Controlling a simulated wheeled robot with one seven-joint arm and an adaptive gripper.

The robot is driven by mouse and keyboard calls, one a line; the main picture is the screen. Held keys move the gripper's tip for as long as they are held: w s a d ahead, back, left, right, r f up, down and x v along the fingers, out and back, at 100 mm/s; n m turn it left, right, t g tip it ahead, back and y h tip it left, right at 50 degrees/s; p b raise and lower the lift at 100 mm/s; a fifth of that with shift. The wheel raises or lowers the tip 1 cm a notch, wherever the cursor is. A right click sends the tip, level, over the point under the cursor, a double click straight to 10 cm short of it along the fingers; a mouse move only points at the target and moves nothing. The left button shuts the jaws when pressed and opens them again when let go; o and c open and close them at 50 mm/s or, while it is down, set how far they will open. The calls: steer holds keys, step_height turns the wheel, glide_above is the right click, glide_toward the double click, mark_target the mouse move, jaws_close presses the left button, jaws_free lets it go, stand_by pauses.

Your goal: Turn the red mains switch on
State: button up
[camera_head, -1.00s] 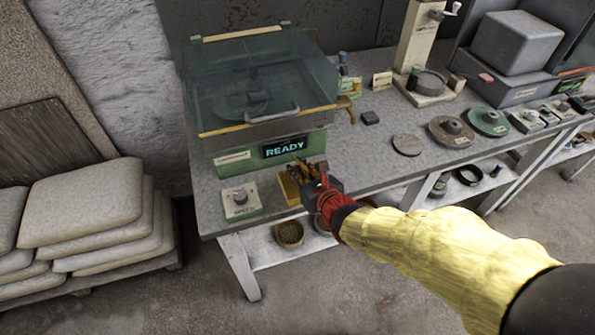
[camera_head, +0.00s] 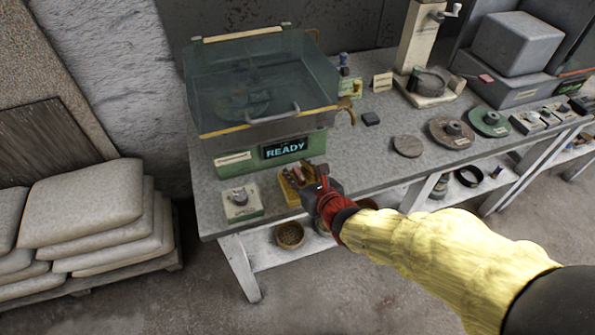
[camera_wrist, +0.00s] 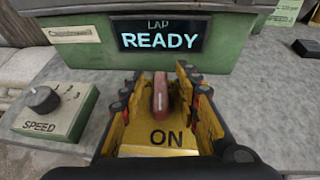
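The red mains switch (camera_wrist: 160,95) is a rocker or lever on a yellow box (camera_wrist: 159,152) marked ON. The box (camera_head: 287,190) stands near the bench's front edge, below the READY display (camera_head: 284,147). The display also shows in the wrist view (camera_wrist: 160,41) under the word LAP. My gripper (camera_wrist: 160,92) is open, with one finger on each side of the red lever and a gap to both. In the head view my gripper (camera_head: 308,182) is over the yellow box and hides part of it.
A speed knob box (camera_head: 241,203) stands left of the switch, close to my gripper. The green machine with a clear hood (camera_head: 262,85) is behind. Round discs (camera_head: 407,145) lie on the bench to the right. A lower shelf holds a bowl (camera_head: 290,235).

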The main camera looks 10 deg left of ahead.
steer(key=v, duration=1.2)
